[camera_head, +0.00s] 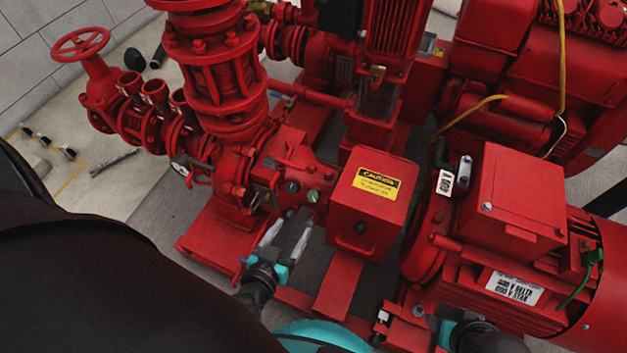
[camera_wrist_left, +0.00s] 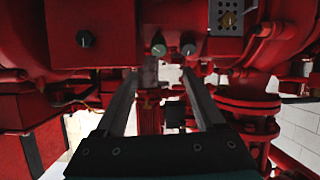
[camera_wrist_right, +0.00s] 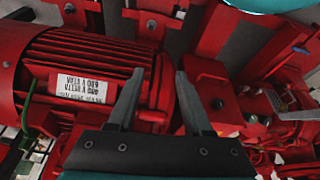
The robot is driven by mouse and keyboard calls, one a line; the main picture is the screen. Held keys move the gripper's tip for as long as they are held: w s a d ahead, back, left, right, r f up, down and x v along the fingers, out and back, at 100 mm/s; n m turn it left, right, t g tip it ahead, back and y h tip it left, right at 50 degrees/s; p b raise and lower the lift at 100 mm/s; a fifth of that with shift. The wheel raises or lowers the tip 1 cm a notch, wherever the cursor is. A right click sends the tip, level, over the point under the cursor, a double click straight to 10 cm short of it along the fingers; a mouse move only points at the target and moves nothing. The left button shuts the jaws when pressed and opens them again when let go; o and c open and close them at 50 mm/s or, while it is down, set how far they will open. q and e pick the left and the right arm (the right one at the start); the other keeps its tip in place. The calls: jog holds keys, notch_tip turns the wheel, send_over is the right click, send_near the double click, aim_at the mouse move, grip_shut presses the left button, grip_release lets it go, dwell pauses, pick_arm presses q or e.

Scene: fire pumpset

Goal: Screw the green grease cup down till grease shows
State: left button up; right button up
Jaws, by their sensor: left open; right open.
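The green grease cup (camera_wrist_left: 159,50) is a small round cap on the red pump's bearing housing, with a dark round cap (camera_wrist_left: 188,50) beside it in the left wrist view. It also shows small in the head view (camera_head: 313,195). My left gripper (camera_head: 288,224) is open, its two fingers pointing at the housing just short of the caps. In the left wrist view its fingertips (camera_wrist_left: 158,74) stand apart below the cup, with nothing between them. No grease is discernible.
A red box with a yellow caution label (camera_head: 377,184) stands right of the housing. The red motor (camera_head: 516,220) is at the right, near my right gripper. A red handwheel (camera_head: 80,44) and pipework fill the left.

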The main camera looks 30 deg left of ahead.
pick_arm(q)
jog(key=w, duration=0.1)
jog(key=b, duration=0.3)
send_near(312, 198)
jog(key=x, duration=0.3)
pick_arm(e)
notch_tip(312, 198, up, 6)
jog(key=t, duration=0.1)
pick_arm(q)
jog(key=b+x, duration=0.1)
jog(key=x, duration=0.2)
jog(key=shift+w+f, duration=0.1)
jog(key=shift+w, duration=0.25)
jog(key=shift+b+x, duration=0.75)
jog(key=shift+x, duration=0.5)
jog(key=shift+b+x, duration=0.3)
jog(key=shift+x, duration=0.5)
pick_arm(e)
jog(key=w+a+t+y, duration=0.3)
jog(key=w+a+t, duration=0.2)
jog(key=a, duration=0.2)
jog(key=shift+w+f+n+t, duration=0.15)
jog(key=shift+f+n+t, duration=0.15)
jog(key=shift+f+t, duration=0.1)
jog(key=shift+a, duration=0.1)
pick_arm(q)
grip_shut()
